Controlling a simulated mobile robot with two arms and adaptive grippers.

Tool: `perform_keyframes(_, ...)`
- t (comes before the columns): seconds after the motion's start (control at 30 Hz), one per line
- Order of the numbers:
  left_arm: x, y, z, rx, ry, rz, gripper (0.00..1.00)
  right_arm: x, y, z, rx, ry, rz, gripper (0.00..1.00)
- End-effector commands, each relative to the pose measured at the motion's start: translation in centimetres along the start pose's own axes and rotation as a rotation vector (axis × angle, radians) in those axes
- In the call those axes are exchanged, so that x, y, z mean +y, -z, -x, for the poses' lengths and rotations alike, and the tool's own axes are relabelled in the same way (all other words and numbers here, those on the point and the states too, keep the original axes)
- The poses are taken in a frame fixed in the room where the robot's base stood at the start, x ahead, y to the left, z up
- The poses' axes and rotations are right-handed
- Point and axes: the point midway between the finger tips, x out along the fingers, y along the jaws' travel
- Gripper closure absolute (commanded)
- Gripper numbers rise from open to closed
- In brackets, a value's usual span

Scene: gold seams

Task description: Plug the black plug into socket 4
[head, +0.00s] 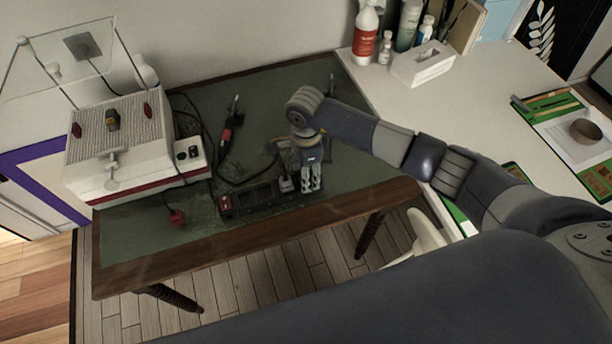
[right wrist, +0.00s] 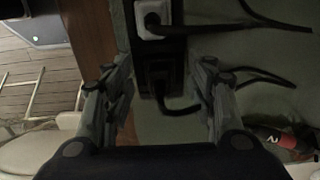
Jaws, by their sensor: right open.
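A black power strip (head: 258,197) lies along the front part of the green mat. My right gripper (head: 311,183) points down over the strip's right end and hides it in the head view. In the right wrist view its open fingers (right wrist: 161,80) stand on both sides of the strip. Between them is a black plug (right wrist: 160,76) at the strip, its cable curving right; how deep it sits, I cannot tell. A pale grey plug (right wrist: 154,22) sits in the strip beyond it. Socket numbers are not readable. My left gripper is not in view.
A red plug (head: 177,217) lies on the green mat (head: 140,235) near its front edge. A soldering iron (head: 228,130) and black cables lie behind the strip. A white ribbed-top unit (head: 120,130) stands left. Bottles and a tissue box (head: 424,62) stand back right.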

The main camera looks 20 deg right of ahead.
Motion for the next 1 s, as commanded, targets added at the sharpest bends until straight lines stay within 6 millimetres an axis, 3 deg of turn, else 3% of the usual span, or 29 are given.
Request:
perform_keyframes(0.03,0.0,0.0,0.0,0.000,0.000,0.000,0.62,0.0,0.0,0.0,0.000,0.000,0.000,0.55)
perform_keyframes(0.2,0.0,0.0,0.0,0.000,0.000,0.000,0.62,0.0,0.0,0.0,0.000,0.001,0.000,0.93)
perform_keyframes(0.63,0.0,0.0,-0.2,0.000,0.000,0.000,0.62,-0.1,0.0,0.4,-0.001,0.003,0.000,0.97)
perform_keyframes(0.87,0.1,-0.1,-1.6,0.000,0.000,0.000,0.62,-0.2,0.1,3.1,0.000,0.008,0.000,0.97)
perform_keyframes(1.0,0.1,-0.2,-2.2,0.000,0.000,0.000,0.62,1.9,-1.4,3.5,-0.001,0.001,0.006,0.97)
